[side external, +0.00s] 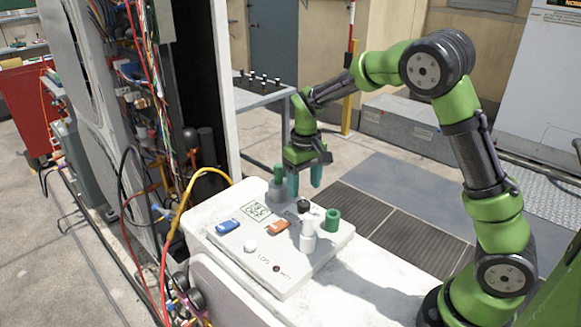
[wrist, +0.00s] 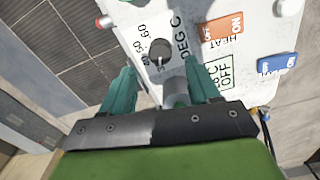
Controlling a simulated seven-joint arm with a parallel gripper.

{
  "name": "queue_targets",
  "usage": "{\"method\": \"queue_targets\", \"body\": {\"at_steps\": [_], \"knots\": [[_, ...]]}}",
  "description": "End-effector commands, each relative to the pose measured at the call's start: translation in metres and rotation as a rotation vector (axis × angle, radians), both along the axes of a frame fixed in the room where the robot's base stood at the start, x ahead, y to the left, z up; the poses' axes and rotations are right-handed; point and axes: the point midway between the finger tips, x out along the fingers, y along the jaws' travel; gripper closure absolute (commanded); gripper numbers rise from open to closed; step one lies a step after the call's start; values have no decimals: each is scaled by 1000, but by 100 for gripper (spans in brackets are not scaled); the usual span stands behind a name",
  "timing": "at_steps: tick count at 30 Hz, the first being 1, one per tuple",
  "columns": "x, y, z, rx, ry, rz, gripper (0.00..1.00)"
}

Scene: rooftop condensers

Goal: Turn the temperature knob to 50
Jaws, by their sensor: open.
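The temperature knob (wrist: 160,50) is round and black, with a pale mark on its lower side in the wrist view. Printed numbers, among them 50 and 60, run along its upper left, and "DEG C" is printed to its right. In the side view, the black knob (side external: 303,206) is on the far part of the white control panel (side external: 225,252). My gripper (side external: 305,180) is open above the panel's far edge, with its teal fingers pointing down. In the wrist view, the gripper (wrist: 158,75) has one finger on each side below the knob, apart from it. I cannot tell the exact setting.
An orange heat switch (side external: 278,228) and a blue switch (side external: 228,226) sit on the panel. A white post (side external: 308,236), a green cylinder (side external: 332,221) and a grey-green fitting (side external: 277,188) stand up near the knob. Cables and an open cabinet are at left.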

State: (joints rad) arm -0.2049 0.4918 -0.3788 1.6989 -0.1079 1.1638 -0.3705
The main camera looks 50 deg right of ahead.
Motion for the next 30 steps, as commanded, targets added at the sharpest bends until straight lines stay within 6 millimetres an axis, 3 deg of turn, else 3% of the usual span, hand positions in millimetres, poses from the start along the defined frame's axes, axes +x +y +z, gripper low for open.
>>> {"method": "queue_targets", "body": {"at_steps": [3,9,21,30], "knots": [[-1,0,-24,0,4,0,39],[0,0,-49,0,1,0,39],[0,0,-56,0,-1,0,39],[0,0,-56,0,-1,0,83]]}}
